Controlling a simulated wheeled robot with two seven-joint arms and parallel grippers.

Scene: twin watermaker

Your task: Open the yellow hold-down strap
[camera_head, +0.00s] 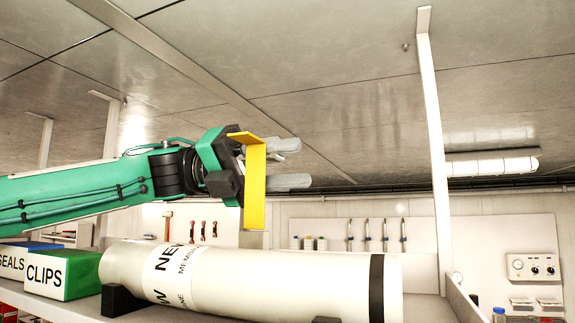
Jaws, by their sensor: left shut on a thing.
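The exact contact is partly hidden behind the yellow piece. Below the strap's lower end is a short grey piece that reaches down to about the cylinder's top. The cylinder lies on its side, lettered "NEW" with a black band near its right end. My right gripper is not in view.
Black blocks (122,300) sit against the cylinder's near side. A green "CLIPS" box (62,274) stands left of the cylinder. A white upright post (434,150) rises at the right. Tools hang on the back wall panel (330,232).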

